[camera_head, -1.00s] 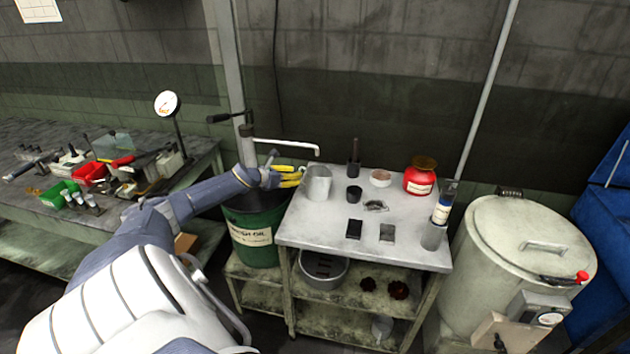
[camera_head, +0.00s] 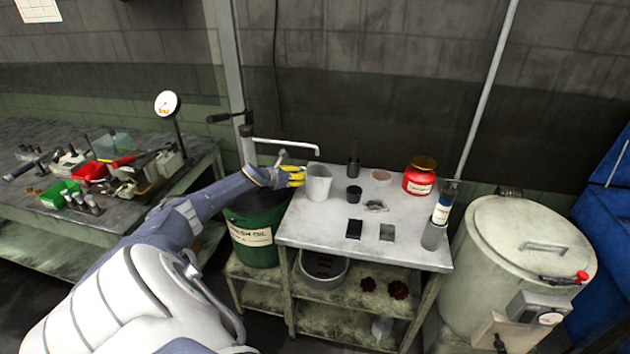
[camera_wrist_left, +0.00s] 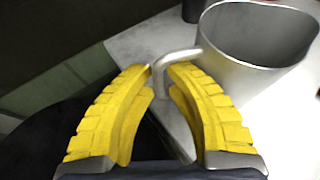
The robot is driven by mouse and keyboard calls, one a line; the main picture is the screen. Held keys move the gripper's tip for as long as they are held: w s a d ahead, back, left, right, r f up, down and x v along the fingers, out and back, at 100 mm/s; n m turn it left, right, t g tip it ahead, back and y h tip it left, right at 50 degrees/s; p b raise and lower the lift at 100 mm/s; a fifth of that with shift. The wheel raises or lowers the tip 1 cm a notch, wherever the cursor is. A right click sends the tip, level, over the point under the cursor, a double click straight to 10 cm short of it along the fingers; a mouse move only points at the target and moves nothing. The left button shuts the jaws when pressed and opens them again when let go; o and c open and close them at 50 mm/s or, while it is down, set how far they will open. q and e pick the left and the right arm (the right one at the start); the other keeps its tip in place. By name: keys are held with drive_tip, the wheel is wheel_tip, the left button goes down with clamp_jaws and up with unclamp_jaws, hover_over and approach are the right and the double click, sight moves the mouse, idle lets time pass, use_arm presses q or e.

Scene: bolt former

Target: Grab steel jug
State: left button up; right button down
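The steel jug (camera_head: 319,183) stands upright on the left part of the small metal table, next to its left edge. In the left wrist view the jug (camera_wrist_left: 258,50) fills the upper right, and its handle (camera_wrist_left: 172,62) points toward me. My left gripper (camera_head: 301,176) reaches in from the left, beside the jug. In the left wrist view its yellow fingers (camera_wrist_left: 158,72) are apart, with the end of the handle between or just beyond the tips. Whether they touch the handle I cannot tell. My right gripper is not in view.
A green oil drum (camera_head: 256,238) with a pump spout (camera_head: 290,144) stands under my left forearm. A large lidded drum (camera_head: 520,260) is at right.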

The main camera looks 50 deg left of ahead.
use_arm(q)
clamp_jaws()
drive_tip(key=shift+r, duration=0.15)
idle(0.5)
drive_tip(key=shift+r, duration=1.75)
drive_tip(key=shift+s+f, duration=0.2)
drive_tip(key=shift+s, duration=0.15)
drive_tip(key=s, duration=1.6)
drive_tip(key=shift+s+a, duration=0.25)
drive_tip(key=shift+s, duration=0.1)
drive_tip(key=shift+r, duration=0.15)
